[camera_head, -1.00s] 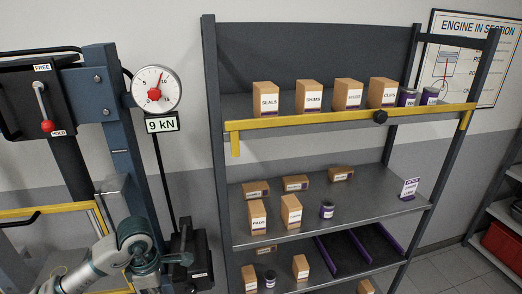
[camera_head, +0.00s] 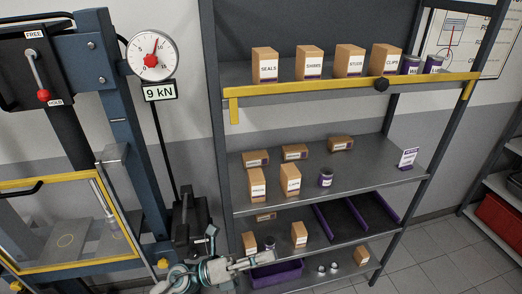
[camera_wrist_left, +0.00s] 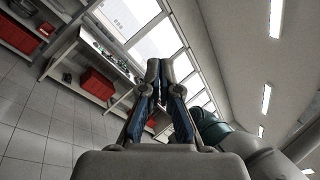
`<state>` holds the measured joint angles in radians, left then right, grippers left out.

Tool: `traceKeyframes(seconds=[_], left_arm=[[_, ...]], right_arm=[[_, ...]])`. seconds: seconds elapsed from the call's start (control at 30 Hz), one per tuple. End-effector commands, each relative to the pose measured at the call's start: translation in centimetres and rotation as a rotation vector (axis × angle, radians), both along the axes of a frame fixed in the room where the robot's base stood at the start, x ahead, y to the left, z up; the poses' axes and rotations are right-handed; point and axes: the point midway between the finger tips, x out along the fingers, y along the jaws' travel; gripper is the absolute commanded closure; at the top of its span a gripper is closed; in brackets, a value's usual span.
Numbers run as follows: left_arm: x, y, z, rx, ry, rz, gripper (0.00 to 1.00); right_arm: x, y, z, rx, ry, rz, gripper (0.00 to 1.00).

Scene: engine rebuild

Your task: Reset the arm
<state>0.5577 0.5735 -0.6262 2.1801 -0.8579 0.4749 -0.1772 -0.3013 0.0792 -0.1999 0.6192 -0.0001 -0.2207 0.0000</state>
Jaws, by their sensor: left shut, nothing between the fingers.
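My left arm (camera_head: 215,270) reaches in along the bottom edge of the head view, grey-white with teal joints. Its far end lies in front of the shelf rack's lower left, where the fingers are too small to make out. In the left wrist view my left gripper (camera_wrist_left: 160,66) points away from the camera, its two dark fingers together and empty. Nothing touches the fingertips there; windows and a bench show behind them. My right gripper is in neither view.
The shelf rack (camera_head: 330,183) holds several cardboard boxes and cans, with a yellow bar (camera_head: 350,93) across its upper shelf. At left stands a press (camera_head: 122,130) with a dial gauge (camera_head: 152,56) and a "9 kN" sign (camera_head: 160,91). Tiled floor (camera_head: 425,265) is clear at right.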

Motion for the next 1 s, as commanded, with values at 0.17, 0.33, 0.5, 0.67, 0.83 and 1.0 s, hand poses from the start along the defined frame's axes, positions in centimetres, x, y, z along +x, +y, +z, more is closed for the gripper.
traceKeyframes(seconds=[0.17,0.33,0.5,0.67,0.83,1.0], left_arm=[[7.3,7.3,-2.5,-0.493,0.641,0.331,1.0],[9.9,15.0,-14.2,-0.783,1.229,0.664,1.0],[5.5,19.6,-26.8,-0.928,1.722,0.964,1.0],[-1.2,21.4,-34.7,-0.971,2.061,1.188,1.0],[-7.8,21.9,-39.3,-0.969,2.311,1.362,1.0],[-14.0,22.0,-41.9,-0.94,2.515,1.512,1.0]], right_arm=[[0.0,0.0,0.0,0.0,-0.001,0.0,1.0],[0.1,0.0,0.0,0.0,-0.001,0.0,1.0],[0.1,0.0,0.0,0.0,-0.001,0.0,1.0],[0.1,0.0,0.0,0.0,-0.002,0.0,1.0],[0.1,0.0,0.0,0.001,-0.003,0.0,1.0],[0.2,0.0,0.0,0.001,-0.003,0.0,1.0]])
